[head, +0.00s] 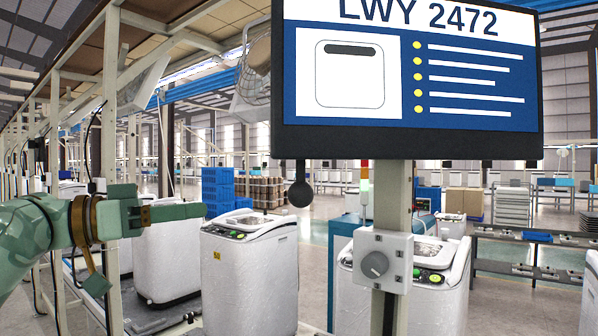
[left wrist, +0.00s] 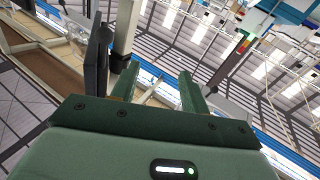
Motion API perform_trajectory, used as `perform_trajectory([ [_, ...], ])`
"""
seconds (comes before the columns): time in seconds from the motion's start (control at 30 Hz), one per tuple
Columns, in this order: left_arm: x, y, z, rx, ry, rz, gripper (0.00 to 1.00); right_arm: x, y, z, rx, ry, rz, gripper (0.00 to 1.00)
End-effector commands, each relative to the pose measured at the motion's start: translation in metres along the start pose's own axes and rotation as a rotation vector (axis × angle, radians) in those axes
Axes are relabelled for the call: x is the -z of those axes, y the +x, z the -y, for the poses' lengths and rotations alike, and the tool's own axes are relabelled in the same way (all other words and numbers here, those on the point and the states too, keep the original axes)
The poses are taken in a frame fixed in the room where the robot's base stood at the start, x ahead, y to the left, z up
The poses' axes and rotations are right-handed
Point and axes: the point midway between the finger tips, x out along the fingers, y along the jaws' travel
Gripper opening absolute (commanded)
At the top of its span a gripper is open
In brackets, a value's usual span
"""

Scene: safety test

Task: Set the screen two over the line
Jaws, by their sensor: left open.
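A large screen (head: 470,125) reading "LWY 2472" hangs high at the centre right in the head view, on a pale post. It shows a washing machine drawing and several yellow-dotted lines. Below it, a white box with a grey round knob (head: 375,265) is fixed to the post. My left gripper (head: 185,212) reaches in from the left, level below the screen and well left of the post, touching nothing. In the left wrist view its two green fingers (left wrist: 160,88) stand apart with nothing between them. A dark panel there (left wrist: 97,55) looks like the screen seen edge-on.
White washing machines stand below, one (head: 250,275) near my left gripper and one (head: 440,295) behind the post. A dark round paddle (head: 300,193) hangs under the screen's left corner. A frame post (head: 110,100) rises behind my left arm. Blue crates (head: 218,188) stand further back.

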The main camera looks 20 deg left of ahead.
Motion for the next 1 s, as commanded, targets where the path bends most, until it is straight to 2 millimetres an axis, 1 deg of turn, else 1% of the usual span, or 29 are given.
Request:
perform_trajectory([
  [0.03, 0.022, -0.008, -0.031, -0.045, 0.048, 0.014, 0.45, 0.001, -0.011, -0.002, -0.002, -0.001, 0.001, 0.0],
  [0.1, 0.034, -0.016, -0.062, -0.098, 0.091, 0.036, 0.45, 0.0, -0.015, -0.004, -0.005, -0.002, 0.002, 0.0],
  [0.2, 0.039, -0.02, -0.086, -0.138, 0.122, 0.057, 0.45, 0.0, -0.019, -0.006, -0.007, -0.003, 0.003, 0.0],
  [0.27, 0.039, -0.017, -0.092, -0.147, 0.126, 0.062, 0.45, 0.0, -0.022, -0.006, -0.007, -0.004, 0.002, 0.0],
  [0.37, 0.039, -0.004, -0.095, -0.151, 0.126, 0.062, 0.45, 0.001, -0.029, -0.006, -0.007, -0.004, 0.001, 0.0],
  [0.47, 0.039, 0.018, -0.098, -0.154, 0.125, 0.06, 0.45, 0.004, -0.04, -0.004, -0.004, -0.003, -0.001, 0.0],
  [0.6, 0.037, 0.055, -0.104, -0.155, 0.123, 0.058, 0.45, 0.007, -0.053, 0.0, 0.001, -0.001, -0.004, 0.0],
  [0.8, 0.032, 0.102, -0.109, -0.152, 0.121, 0.058, 0.45, 0.01, -0.066, 0.002, 0.004, -0.001, -0.006, 0.0],
  [0.9, 0.029, 0.119, -0.111, -0.15, 0.121, 0.06, 0.45, 0.01, -0.07, 0.001, 0.004, -0.001, -0.006, 0.0],
  [1.0, 0.028, 0.13, -0.112, -0.149, 0.121, 0.059, 0.45, 0.011, -0.072, 0.001, 0.004, -0.001, -0.007, 0.0],
])
